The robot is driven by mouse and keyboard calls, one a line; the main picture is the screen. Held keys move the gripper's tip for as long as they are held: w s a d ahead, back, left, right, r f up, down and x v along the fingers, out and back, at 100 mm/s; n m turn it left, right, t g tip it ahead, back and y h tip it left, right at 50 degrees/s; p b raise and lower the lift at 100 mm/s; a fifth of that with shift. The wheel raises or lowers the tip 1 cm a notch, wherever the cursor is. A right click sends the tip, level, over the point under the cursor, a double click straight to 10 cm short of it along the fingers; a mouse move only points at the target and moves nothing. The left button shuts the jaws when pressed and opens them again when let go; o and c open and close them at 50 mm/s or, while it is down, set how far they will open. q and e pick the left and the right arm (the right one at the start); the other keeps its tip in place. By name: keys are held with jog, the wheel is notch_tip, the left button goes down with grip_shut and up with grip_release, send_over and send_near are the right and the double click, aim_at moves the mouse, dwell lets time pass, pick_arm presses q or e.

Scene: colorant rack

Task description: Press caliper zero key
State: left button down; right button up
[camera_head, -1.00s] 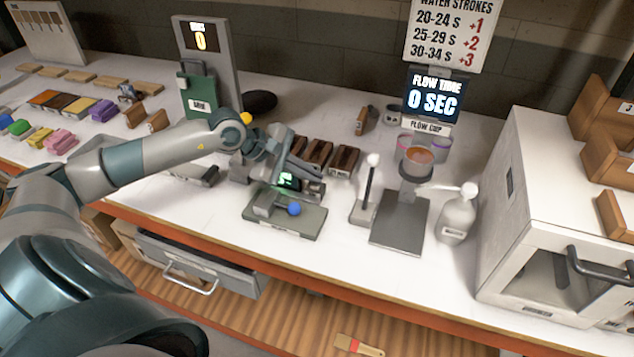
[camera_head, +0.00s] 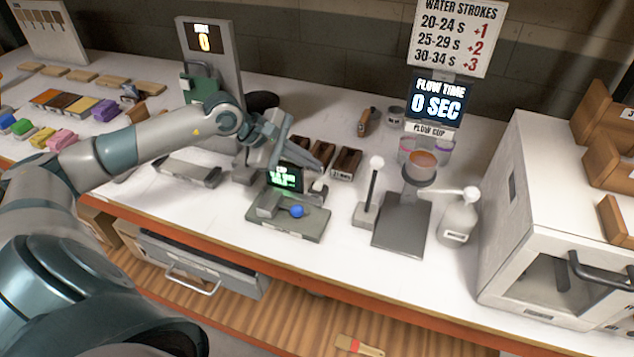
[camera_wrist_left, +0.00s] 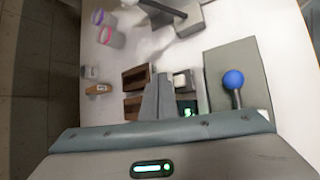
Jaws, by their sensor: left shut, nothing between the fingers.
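The caliper shows as a small device with a lit green display (camera_head: 285,178), above a grey base plate (camera_head: 290,226) with a blue ball knob (camera_head: 297,211). My left gripper (camera_head: 279,150) is shut and empty, just above and behind the display. In the left wrist view, the closed fingers (camera_wrist_left: 166,82) point toward the caliper area, with the blue knob (camera_wrist_left: 233,79) to their right. A pale square piece (camera_wrist_left: 182,79), possibly the key, lies right beside the fingertips; I cannot tell whether they touch. The display is partly hidden there. My right gripper is out of view.
Brown wooden blocks (camera_head: 345,163) stand just behind and right of the caliper. A stand with a flow cup (camera_head: 421,165) and a white pump bottle (camera_head: 459,218) are further right. A grey flat device (camera_head: 188,172) lies left. The bench front edge is near.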

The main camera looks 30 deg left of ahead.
pick_arm(q)
notch_tip(320, 180, up, 2)
jog(key=shift+d, duration=0.15)
jog(key=shift+f, duration=0.1)
dwell(0.9)
